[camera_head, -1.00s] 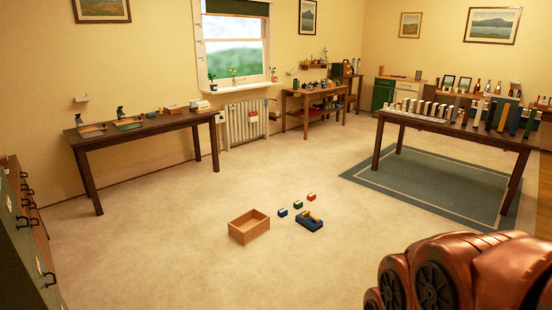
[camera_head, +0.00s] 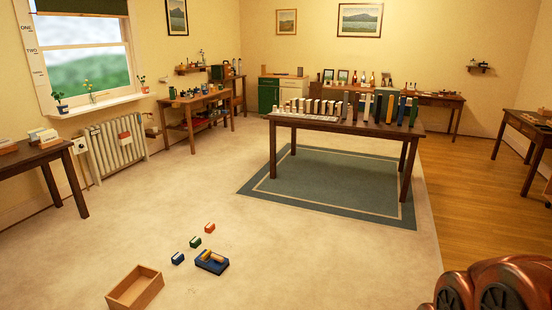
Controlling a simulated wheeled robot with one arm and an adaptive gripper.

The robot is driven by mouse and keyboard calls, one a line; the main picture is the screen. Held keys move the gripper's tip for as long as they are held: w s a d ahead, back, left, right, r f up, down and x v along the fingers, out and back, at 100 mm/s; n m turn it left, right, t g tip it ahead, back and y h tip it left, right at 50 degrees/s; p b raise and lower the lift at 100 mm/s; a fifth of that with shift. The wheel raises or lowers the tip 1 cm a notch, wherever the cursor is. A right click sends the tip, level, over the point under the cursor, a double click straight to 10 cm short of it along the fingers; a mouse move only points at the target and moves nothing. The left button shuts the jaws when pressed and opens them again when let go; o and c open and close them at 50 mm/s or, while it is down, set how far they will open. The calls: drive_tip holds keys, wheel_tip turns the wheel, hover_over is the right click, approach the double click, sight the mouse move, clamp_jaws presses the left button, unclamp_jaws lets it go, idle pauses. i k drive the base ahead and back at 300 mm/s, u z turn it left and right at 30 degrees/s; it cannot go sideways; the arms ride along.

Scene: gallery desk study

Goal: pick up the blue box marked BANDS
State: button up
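A small blue box (camera_head: 177,258) with a pale top or label lies on the carpet near the lower middle left. Any word on it is too small to read, so I cannot tell if it says BANDS. A green box (camera_head: 195,242) and an orange-red box (camera_head: 209,228) lie in a row behind it. A larger dark blue tray-like item (camera_head: 211,264) with yellow-brown pieces lies just to its right. My gripper is not in view; only a copper-coloured part, likely of my arm, shows at the lower right.
An open wooden box (camera_head: 135,290) stands on the floor at the front left. A long table (camera_head: 345,126) with a row of upright items stands on a blue-green rug (camera_head: 330,190). A side table (camera_head: 30,158) is at left. The carpet (camera_head: 310,260) between is clear.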

sight(177, 260)
drive_tip(key=u, duration=0.25)
drive_tip(key=i, duration=1.9)
drive_tip(key=u, duration=0.85)
drive_tip(key=i, duration=2.1)
drive_tip(key=u, duration=0.25)
